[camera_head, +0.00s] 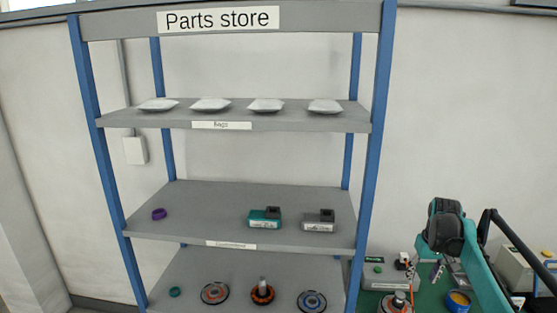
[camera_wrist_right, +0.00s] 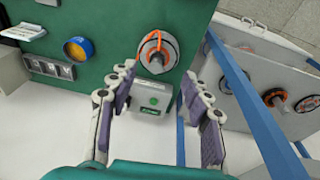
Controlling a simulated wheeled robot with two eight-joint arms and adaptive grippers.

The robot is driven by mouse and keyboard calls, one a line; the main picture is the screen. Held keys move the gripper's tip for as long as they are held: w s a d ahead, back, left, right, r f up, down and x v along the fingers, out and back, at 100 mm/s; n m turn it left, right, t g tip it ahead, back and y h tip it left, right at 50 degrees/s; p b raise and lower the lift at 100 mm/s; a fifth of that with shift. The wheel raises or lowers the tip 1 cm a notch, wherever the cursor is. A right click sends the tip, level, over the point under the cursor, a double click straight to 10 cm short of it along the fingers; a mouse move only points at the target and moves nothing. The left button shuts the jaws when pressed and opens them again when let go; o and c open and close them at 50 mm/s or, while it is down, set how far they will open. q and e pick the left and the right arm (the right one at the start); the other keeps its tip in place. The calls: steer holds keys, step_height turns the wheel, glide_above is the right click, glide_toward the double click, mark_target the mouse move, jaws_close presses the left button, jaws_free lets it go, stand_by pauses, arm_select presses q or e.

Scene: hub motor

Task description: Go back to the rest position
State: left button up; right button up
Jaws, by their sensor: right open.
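My right gripper (camera_wrist_right: 158,76) is open in the right wrist view, with nothing between its fingers. It is above the green workbench (camera_wrist_right: 110,118), pointing down toward it. A hub motor part with an orange cable (camera_wrist_right: 158,48) sits on the bench beyond the fingertips. A grey box with a green button (camera_wrist_right: 152,100) shows between the fingers. In the head view my right arm (camera_head: 478,265) reaches in at the lower right, over the bench (camera_head: 425,292). My left gripper is in neither view.
The Parts store shelf (camera_head: 230,117) stands left of the bench, with white bags (camera_head: 210,105), a purple ring (camera_head: 159,214), two controllers (camera_head: 265,218) and several discs (camera_head: 215,293). A blue and yellow bowl (camera_head: 458,301) is on the bench. Its blue post (camera_wrist_right: 245,95) is close right of the gripper.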

steer(key=s+a+r+t+b, duration=0.2)
steer(key=s+a, duration=0.6)
steer(key=a, duration=0.3)
steer(key=s+a+f+t+b, duration=0.1)
steer(key=s+a+f, duration=0.3)
steer(key=s, duration=0.2)
steer(key=s+a+f+t+b, duration=0.1)
steer(key=s+a+f, duration=0.3)
steer(key=s, duration=0.3)
steer(key=s+a+f+n+t+b, duration=0.1)
steer(key=s+a+f, duration=0.3)
steer(key=s+a, duration=0.2)
steer(key=shift+s+y, duration=0.4)
steer(key=shift+s, duration=0.25)
